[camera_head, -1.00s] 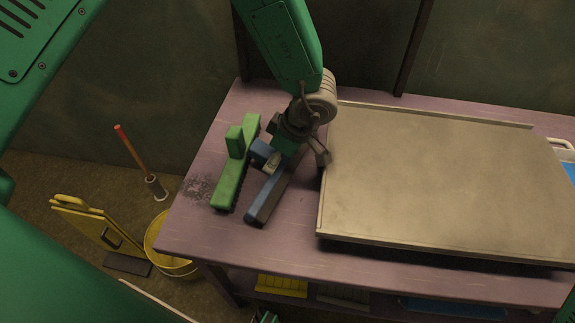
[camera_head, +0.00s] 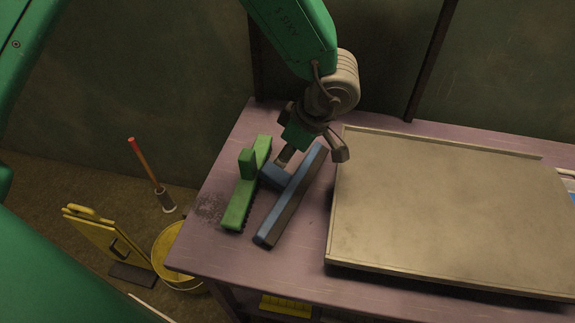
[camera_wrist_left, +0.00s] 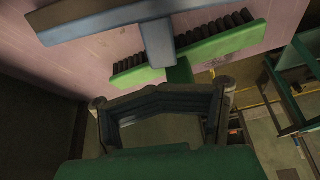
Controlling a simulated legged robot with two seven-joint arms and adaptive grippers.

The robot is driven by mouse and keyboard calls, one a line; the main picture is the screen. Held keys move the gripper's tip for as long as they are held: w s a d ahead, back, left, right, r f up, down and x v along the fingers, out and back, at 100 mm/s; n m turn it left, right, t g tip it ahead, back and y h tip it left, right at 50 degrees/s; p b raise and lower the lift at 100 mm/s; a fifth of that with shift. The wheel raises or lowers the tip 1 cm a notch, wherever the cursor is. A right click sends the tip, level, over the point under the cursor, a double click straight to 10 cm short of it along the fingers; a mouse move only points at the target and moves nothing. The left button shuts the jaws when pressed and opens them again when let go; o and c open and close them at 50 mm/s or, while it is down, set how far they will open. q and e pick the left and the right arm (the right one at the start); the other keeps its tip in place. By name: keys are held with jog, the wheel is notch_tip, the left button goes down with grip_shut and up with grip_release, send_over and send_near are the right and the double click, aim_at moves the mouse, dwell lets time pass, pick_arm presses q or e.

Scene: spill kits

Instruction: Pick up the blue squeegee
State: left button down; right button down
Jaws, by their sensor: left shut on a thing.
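The blue squeegee (camera_head: 287,205) lies diagonally over the purple table, its long head with a dark side and a short blue handle (camera_head: 274,176) towards the green brush. In the left wrist view the squeegee's blue handle (camera_wrist_left: 157,42) shows beyond my left gripper (camera_wrist_left: 162,98). I cannot tell whether the squeegee is clear of the tabletop. My right gripper is not in view.
The green brush (camera_head: 239,203) lies close along the squeegee's left side. A large metal tray (camera_head: 450,210) fills the table's right part. Left of the purple table (camera_head: 225,250) are a yellow bucket (camera_head: 172,257), a yellow folding sign (camera_head: 92,232) and a red-handled tool (camera_head: 146,160).

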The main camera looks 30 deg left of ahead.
pick_arm(q)
jog(key=shift+r, duration=0.7)
jog(key=shift+c, duration=2.3)
grip_release()
